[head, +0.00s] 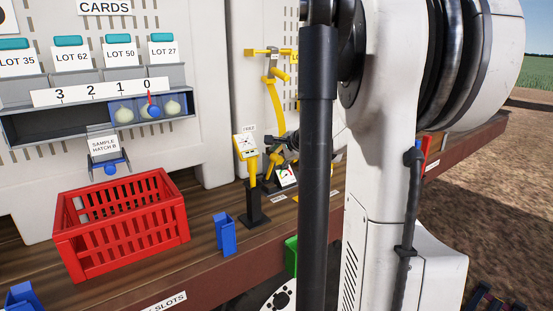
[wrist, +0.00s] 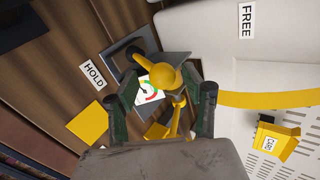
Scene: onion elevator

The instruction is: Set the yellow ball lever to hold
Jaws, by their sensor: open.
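The yellow ball lever (wrist: 166,76) shows in the wrist view, its round knob between the two fingers of my gripper (wrist: 168,84). The fingers stand open on either side of the knob, and I cannot tell if either touches it. A HOLD label (wrist: 93,74) lies to the left of the lever and a FREE label (wrist: 246,20) to the upper right. A gauge dial (wrist: 149,89) with coloured bands shows beside the knob, partly covered. In the head view my gripper (head: 279,156) is small, and my own arm hides much of that area.
A yellow-headed post (head: 254,190) stands just left of my gripper in the head view. A red crate (head: 122,225), a blue holder (head: 224,234) and a green box (head: 291,256) are nearby on or by the wooden deck. A curved yellow bar (wrist: 265,99) crosses the wrist view's right side.

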